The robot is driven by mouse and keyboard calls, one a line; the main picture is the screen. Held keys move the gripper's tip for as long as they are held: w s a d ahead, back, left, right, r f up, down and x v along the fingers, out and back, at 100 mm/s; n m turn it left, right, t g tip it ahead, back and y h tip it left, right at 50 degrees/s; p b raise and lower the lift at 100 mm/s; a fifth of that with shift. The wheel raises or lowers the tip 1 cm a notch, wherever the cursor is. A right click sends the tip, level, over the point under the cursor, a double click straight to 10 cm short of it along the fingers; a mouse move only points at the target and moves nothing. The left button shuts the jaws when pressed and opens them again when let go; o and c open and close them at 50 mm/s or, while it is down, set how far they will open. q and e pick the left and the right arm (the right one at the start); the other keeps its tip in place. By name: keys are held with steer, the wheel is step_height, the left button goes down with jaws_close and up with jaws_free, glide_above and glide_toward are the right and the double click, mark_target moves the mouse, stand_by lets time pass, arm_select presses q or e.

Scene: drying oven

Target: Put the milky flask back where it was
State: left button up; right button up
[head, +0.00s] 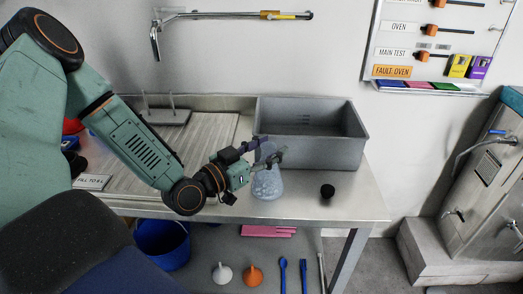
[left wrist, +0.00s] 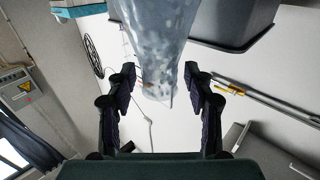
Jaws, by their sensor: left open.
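The milky flask (head: 267,184), a conical whitish glass, is upright on the metal bench top in front of the grey basin. My left gripper (head: 268,153) is at its neck, reaching in from the left. In the left wrist view the flask (left wrist: 158,40) narrows into the space between the fingers of my left gripper (left wrist: 161,82). The fingers are open, one on each side of the neck, with a visible gap on both sides. In the head view the gripper partly hides the neck and mouth. My right gripper is not in view.
The grey basin (head: 345,151) stands close behind the flask. A small black stopper (head: 327,190) lies to the right. The ribbed drainboard (head: 205,140) is at left, with a "FILL TO" label (head: 91,182).

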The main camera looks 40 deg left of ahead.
arm_select(q)
steer(key=shift+r, duration=0.2)
steer(key=shift+s+a+p, duration=0.2)
steer(key=shift+s+p, duration=0.1)
steer(key=shift+p, duration=0.2)
steer(key=p+v, duration=0.8)
steer(key=v, duration=0.2)
steer(key=s+d+f+n+g, duration=0.1)
steer(key=s+d+f+g, duration=0.2)
steer(key=d+f+g, duration=0.25)
steer(key=s+d+f+n+g, duration=0.1)
steer(key=s+d+f+g, duration=0.3)
steer(key=f, duration=0.3)
steer(key=s+f+g+y, duration=0.2)
steer(key=s+g, duration=0.2)
steer(key=s, duration=0.3)
steer(key=s+d+f+n+g+y, duration=0.1)
steer(key=s+f+g+y, duration=0.1)
steer(key=s, duration=0.5)
steer(key=shift+s+d+f+g, duration=0.25)
steer(key=shift+f+g, duration=0.45)
steer(key=shift+g, duration=0.25)
